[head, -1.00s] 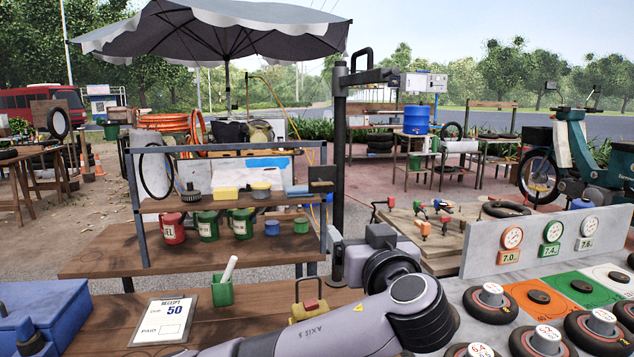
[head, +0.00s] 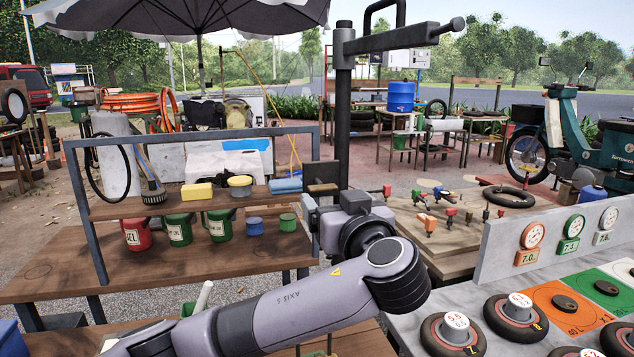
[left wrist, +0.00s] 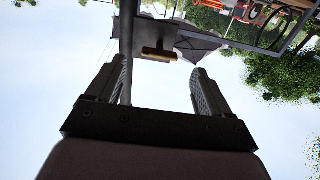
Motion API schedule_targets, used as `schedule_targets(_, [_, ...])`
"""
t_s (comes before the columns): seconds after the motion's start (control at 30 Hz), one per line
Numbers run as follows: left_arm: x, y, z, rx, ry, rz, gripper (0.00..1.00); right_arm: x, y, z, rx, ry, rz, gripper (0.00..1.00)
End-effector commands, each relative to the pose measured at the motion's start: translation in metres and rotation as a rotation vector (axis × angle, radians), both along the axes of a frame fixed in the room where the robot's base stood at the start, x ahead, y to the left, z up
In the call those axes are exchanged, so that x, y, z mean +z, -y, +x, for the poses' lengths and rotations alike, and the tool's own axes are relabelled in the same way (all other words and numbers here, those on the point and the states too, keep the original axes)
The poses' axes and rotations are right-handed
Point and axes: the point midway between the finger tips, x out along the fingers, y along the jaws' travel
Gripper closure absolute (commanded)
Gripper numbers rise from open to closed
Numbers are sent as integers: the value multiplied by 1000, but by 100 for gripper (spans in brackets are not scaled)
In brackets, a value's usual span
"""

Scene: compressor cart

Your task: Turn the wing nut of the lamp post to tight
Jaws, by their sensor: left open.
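The black lamp post (head: 343,120) rises behind my left wrist in the head view, with a side arm (head: 405,38) reaching right near its top. In the left wrist view a short tan bar (left wrist: 159,54), seemingly the wing nut, lies crosswise in front of a dark part of the post (left wrist: 127,45). My left gripper (left wrist: 160,68) is open and empty. The bar shows in the gap between its fingertips, apparently just beyond them; contact cannot be told. In the head view my own wrist hides the fingers. My right gripper is not in view.
A shelf rack (head: 160,208) with cans and sponges stands left of the post. A grey counter (head: 400,312) with weights and gauges is at right. A low wooden board (head: 450,235) with coloured clamps lies behind it. A grey umbrella (head: 230,20) hangs overhead.

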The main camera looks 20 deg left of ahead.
Motion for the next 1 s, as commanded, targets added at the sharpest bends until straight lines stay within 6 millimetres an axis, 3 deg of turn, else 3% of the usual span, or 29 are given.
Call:
schedule_targets(0.5, [2,-36,52,2,0,4,19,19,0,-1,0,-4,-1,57])
schedule_targets(0.9, [0,-40,59,0,0,0,19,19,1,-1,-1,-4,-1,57])
schedule_targets(1.0, [0,-40,59,0,0,0,52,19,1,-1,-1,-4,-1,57])
